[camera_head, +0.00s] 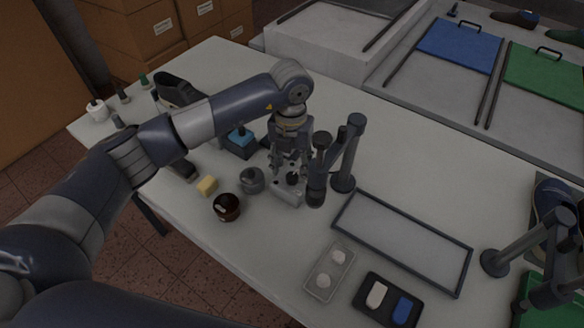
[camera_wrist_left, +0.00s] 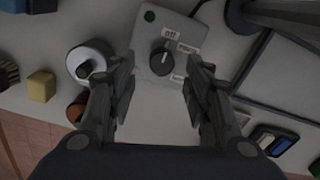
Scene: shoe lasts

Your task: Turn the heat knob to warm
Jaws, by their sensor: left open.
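The heat knob (camera_wrist_left: 162,64) is a round black knob on a light grey control box (camera_wrist_left: 150,32). In the left wrist view, labels stand around it; the top one reads "off" and the others are too blurred to read surely. A pale mark on the knob seems to point up towards "off". In the head view the knob (camera_head: 293,178) and box (camera_head: 287,195) sit beneath my left gripper (camera_head: 290,162). My left gripper is open, its fingers on either side of the knob and apart from it (camera_wrist_left: 161,88). My right gripper is not in view.
A dark jointed stand (camera_head: 345,165) rises just right of the box. A grey round pot (camera_head: 251,180), a brown jar (camera_head: 227,207) and a yellow block (camera_head: 207,186) lie left of it. A framed tray (camera_head: 400,242) and small trays (camera_head: 330,272) lie to the right.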

